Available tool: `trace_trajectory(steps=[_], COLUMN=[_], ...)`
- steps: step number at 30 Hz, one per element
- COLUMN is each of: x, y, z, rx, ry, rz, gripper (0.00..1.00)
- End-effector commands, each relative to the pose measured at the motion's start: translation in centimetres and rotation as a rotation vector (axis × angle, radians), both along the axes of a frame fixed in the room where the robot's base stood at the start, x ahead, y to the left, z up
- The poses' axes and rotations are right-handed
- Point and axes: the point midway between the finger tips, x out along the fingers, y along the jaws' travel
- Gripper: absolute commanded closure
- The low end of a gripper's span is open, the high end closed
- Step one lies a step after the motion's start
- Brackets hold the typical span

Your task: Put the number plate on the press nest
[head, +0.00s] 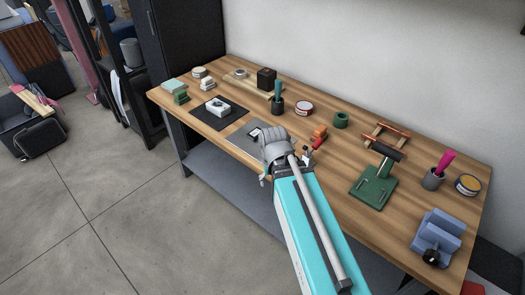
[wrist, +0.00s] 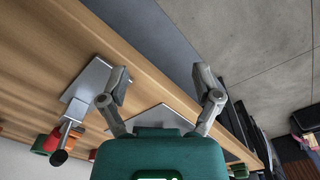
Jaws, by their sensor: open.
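My gripper (wrist: 164,86) is open, its two fingers wide apart and nothing between them. It is near the front edge of the wooden bench. In the head view my arm hides most of it. A light grey metal base (wrist: 84,82) with an upright post and a red end stands left of my fingers in the wrist view. A grey flat sheet (wrist: 155,120) lies on the bench below the fingers; it also shows in the head view (head: 236,142). A green stand (head: 373,188) with a black bar stands right of my arm. I cannot tell which piece is the number plate or the press nest.
The wooden bench (head: 335,186) runs along the wall. A dark mat (head: 207,119) bears a white piece. A green ring (head: 341,119), a brown frame (head: 388,134), a pen cup (head: 433,179) and a blue-grey fixture (head: 438,236) also stand there. Open floor lies in front.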

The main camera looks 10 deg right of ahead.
Motion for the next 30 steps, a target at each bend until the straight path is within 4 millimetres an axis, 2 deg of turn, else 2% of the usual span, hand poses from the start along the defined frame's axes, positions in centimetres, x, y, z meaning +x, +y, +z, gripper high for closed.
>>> trace_trajectory(steps=[5, 14, 24, 30], x=[3.0, 10.1, 18.9, 22.2], y=[0.3, 1.7, 5.1, 7.0], z=[0.6, 2.4, 5.6, 7.1], rx=[-0.063, -0.204, -0.299, -0.304], ry=[-0.034, -0.175, -0.437, -0.565], rz=[-0.102, -0.373, -0.689, -0.811], gripper=[0.19, 0.19, 0.19, 0.19])
